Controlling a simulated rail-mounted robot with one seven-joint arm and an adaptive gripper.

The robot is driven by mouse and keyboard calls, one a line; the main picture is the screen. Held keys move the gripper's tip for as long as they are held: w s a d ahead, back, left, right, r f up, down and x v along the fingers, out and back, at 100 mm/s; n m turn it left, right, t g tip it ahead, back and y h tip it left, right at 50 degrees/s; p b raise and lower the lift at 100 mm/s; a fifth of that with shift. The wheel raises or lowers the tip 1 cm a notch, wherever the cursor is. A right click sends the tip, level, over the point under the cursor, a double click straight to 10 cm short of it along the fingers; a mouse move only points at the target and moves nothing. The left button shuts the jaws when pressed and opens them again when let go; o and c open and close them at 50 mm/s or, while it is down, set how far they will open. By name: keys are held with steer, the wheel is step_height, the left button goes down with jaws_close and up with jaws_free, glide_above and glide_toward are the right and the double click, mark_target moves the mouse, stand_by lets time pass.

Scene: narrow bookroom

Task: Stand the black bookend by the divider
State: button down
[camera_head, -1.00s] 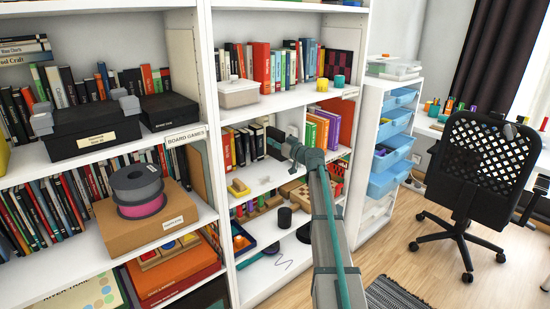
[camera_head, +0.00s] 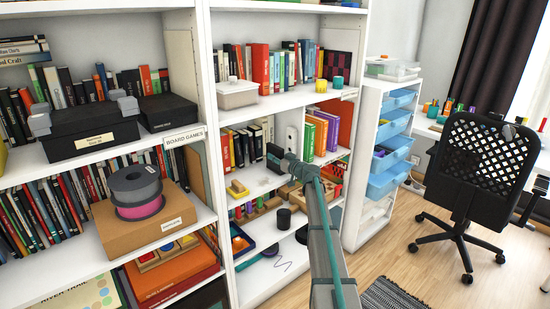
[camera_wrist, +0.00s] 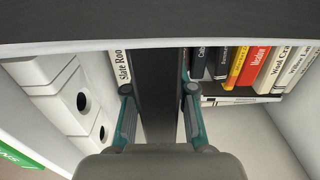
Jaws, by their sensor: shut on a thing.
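The black bookend (camera_wrist: 158,100) shows in the wrist view as a dark upright plate between the two fingers of my gripper (camera_wrist: 159,92), which is shut on it. In the head view, the bookend (camera_head: 274,160) is a dark shape at the left of my gripper (camera_head: 286,162), in the middle bay. I cannot tell whether its base touches the shelf (camera_head: 258,184). A white upright piece with a dark hole (camera_head: 292,138) stands just behind my gripper. I cannot single out the divider for certain; my gripper and arm hide part of this shelf.
Books (camera_head: 246,146) stand left of my gripper, and orange and purple books (camera_head: 322,134) stand right. A shelf board (camera_head: 285,103) is above.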

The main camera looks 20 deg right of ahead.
stand_by(0.3)
steer(key=c, duration=1.4)
jaws_free()
steer(key=shift+f+b, duration=0.1)
steer(key=shift+b, duration=0.2)
steer(key=o, duration=0.4)
steer(key=shift+o, duration=0.2)
steer(key=shift+r+p, duration=0.3)
steer(key=shift+p, duration=0.15)
steer(key=v, duration=1.2)
steer(key=shift+b, duration=0.35)
